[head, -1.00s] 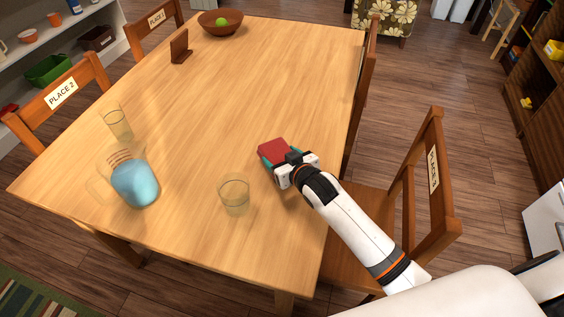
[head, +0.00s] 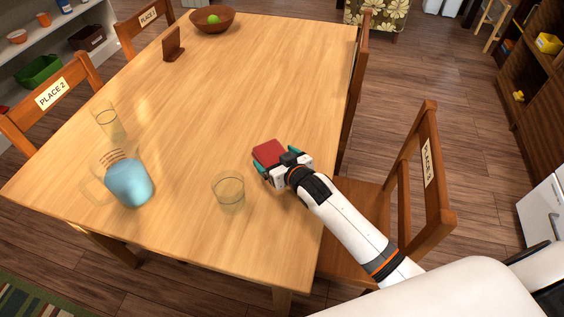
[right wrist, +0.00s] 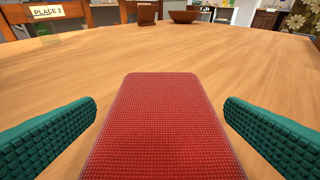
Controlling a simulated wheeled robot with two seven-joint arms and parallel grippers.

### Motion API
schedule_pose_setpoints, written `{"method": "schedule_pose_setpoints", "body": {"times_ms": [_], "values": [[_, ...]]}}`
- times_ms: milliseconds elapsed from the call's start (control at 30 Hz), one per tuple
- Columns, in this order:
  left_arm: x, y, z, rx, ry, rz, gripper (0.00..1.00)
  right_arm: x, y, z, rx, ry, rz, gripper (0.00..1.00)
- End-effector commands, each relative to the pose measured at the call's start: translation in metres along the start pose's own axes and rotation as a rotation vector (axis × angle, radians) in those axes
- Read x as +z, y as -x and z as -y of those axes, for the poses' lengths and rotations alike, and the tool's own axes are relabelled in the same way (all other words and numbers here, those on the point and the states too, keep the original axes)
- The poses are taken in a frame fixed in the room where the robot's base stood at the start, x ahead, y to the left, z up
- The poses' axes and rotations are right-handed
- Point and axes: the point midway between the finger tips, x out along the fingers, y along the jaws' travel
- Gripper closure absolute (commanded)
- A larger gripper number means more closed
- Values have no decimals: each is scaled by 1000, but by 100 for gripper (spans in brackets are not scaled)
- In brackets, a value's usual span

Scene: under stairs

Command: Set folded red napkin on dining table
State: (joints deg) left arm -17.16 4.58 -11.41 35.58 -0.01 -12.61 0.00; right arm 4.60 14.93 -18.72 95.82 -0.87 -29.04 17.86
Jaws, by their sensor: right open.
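The folded red napkin (head: 269,152) lies on the wooden dining table (head: 235,90) near its right edge. In the right wrist view the napkin (right wrist: 162,125) is a red textured rectangle lying flat on the table (right wrist: 235,60). My right gripper (head: 272,163) is at the napkin, low over the table. Its teal fingers are open, one on each side of the napkin, with a gap on both sides in the right wrist view (right wrist: 160,118). My left gripper is not in view.
A clear glass (head: 228,191) stands left of my right gripper. A pitcher of blue liquid (head: 128,183) and another glass (head: 106,122) stand at the left. A napkin holder (head: 173,45) and wooden bowl (head: 212,20) are farther back. Chairs surround the table; its middle is clear.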

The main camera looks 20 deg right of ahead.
Motion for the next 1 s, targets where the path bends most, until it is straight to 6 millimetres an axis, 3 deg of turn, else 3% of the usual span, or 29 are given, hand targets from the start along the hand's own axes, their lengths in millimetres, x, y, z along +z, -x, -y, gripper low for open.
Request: {"method": "schedule_pose_setpoints", "body": {"times_ms": [167,400,600,1000], "values": [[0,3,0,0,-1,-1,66,0,23,0,1,0,1,7],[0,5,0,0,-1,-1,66,-1,76,0,0,1,-1,7],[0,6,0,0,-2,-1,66,0,108,0,-1,0,-1,7],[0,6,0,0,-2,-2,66,0,120,0,-1,0,1,7]]}}
